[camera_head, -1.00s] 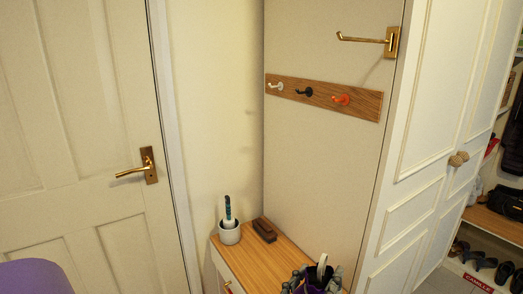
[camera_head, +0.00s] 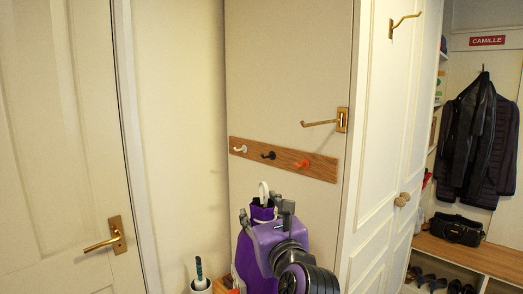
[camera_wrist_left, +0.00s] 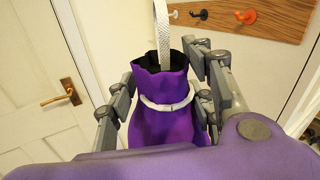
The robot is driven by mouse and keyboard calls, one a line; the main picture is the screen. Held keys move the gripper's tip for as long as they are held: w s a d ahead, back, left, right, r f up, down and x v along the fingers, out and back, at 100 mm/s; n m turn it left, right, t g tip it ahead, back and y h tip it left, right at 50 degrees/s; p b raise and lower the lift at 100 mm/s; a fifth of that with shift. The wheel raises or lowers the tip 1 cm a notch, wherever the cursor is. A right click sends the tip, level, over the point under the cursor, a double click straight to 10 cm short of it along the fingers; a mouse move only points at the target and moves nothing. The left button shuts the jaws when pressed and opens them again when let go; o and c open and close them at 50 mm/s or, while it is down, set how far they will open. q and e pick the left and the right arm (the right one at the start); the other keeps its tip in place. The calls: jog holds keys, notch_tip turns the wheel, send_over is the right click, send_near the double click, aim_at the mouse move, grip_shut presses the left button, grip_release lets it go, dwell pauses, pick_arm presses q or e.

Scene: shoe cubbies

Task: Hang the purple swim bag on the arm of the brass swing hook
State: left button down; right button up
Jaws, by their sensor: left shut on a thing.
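The purple swim bag (camera_wrist_left: 165,95) has a dark open mouth, a white cord around its neck and a white strap loop standing up. It also shows in the head view (camera_head: 243,262), partly behind my arm. My left gripper (camera_head: 265,214) is shut on the bag near its neck; in the left wrist view its fingers (camera_wrist_left: 163,88) lie on both sides of the bag. The brass swing hook (camera_head: 341,120) is on the beige panel, its arm (camera_head: 318,123) pointing left. The bag is below and left of this arm, apart from it. My right gripper is out of view.
A wooden rail (camera_head: 285,159) with white, black and orange pegs is below the hook. Another brass hook (camera_head: 405,20) is high on the white cabinet door (camera_head: 385,150). A cup (camera_head: 201,286) stands at lower left. Dark jackets (camera_head: 478,140) hang at right.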

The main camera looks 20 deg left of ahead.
pick_arm(q)
notch_tip(320, 180, up, 14)
jog(key=s+d+n+g+y+p, duration=0.2)
jog(key=p, duration=0.1)
jog(key=shift+r+g+y, duration=0.15)
jog(key=shift+g+y, duration=0.15)
jog(key=shift+g, duration=0.1)
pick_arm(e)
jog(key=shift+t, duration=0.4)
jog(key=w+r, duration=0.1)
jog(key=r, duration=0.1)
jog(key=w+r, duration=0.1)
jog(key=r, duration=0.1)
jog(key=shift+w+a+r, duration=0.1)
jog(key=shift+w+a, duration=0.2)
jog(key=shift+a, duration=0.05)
pick_arm(q)
jog(key=shift+d, duration=0.1)
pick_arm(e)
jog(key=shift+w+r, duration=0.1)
